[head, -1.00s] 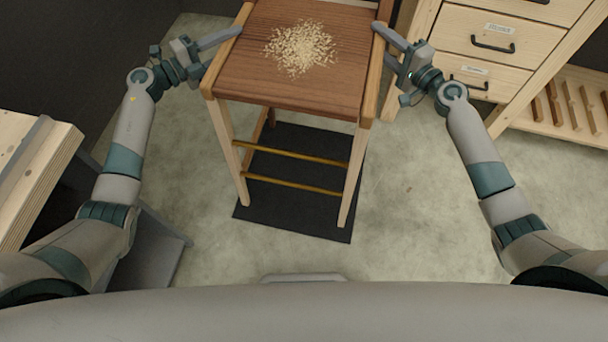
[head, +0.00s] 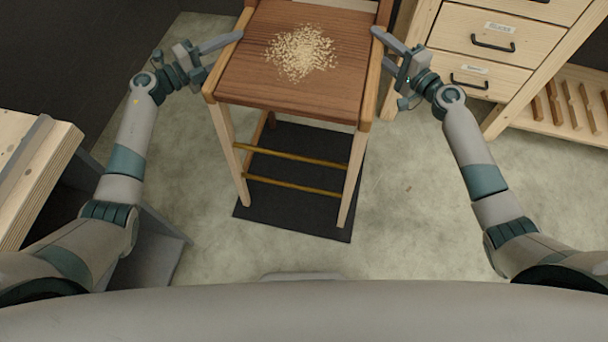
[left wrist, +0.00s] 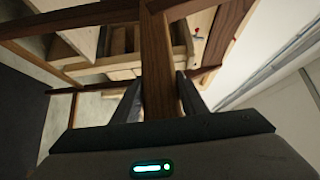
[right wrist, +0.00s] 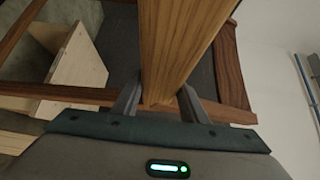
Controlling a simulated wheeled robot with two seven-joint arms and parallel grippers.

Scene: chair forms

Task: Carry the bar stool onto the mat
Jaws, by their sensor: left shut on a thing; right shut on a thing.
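The bar stool (head: 255,82) has a brown wooden seat, pale wood legs and brass footrests. It looks upright, with its front legs over the dark mat (head: 300,224) on the floor. Whether the feet touch the mat I cannot tell; the rear feet are hidden. My left gripper (head: 238,36) is at the seat's left side, shut on a brown wooden bar of the stool, seen in the left wrist view (left wrist: 157,75). My right gripper (head: 378,42) is at the right side, shut on a paler bar, seen in the right wrist view (right wrist: 172,55).
Pale shavings (head: 300,52) lie heaped on the seat. A wooden drawer cabinet (head: 495,65) stands close on the right, with a slatted low shelf (head: 560,105) beside it. A wooden bench (head: 30,170) is at the left. Floor in front of the mat is clear.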

